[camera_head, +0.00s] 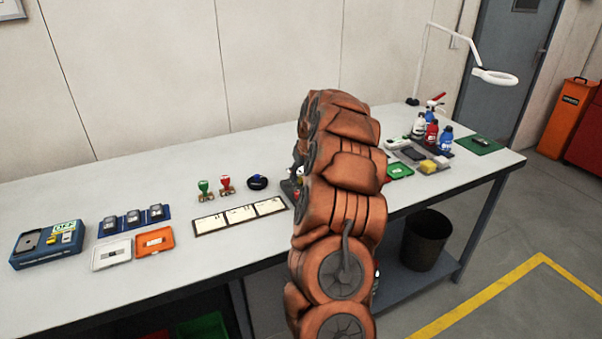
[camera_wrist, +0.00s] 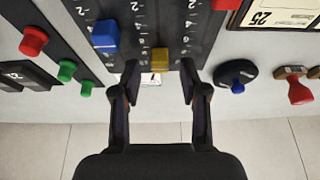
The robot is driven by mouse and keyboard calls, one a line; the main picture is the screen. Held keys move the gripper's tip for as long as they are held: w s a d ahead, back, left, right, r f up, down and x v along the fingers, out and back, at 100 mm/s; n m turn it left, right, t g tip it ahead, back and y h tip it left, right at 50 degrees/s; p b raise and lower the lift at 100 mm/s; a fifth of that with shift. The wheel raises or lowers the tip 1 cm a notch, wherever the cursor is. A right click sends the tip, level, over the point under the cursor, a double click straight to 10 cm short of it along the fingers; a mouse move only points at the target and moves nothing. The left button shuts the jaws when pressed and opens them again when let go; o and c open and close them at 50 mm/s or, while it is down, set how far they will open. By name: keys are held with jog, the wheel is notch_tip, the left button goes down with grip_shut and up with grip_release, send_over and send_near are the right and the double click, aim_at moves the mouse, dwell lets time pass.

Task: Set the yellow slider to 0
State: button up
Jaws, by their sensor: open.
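In the wrist view the yellow slider (camera_wrist: 159,59) sits at the lower edge of a dark panel (camera_wrist: 178,22) with white scale marks and numbers. A blue slider (camera_wrist: 105,36) is on its left and a red slider (camera_wrist: 226,3) is at the upper right, partly cut off. My gripper (camera_wrist: 157,72) is open. Its two fingers stand left and right of the yellow slider, with gaps on both sides and no visible contact. I cannot read the slider's exact value. In the head view my arm hides the panel and most of the gripper.
In the wrist view a red knob (camera_wrist: 34,40) and green knobs (camera_wrist: 67,71) lie left, and a round black holder with a blue knob (camera_wrist: 237,77) lies right. In the head view stamps (camera_head: 226,185) and a card strip (camera_head: 240,217) sit on the workbench (camera_head: 60,200).

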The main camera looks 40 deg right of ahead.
jog(key=shift+w+f, duration=0.15)
jog(key=shift+f, duration=0.15)
grip_shut()
dwell(0.6)
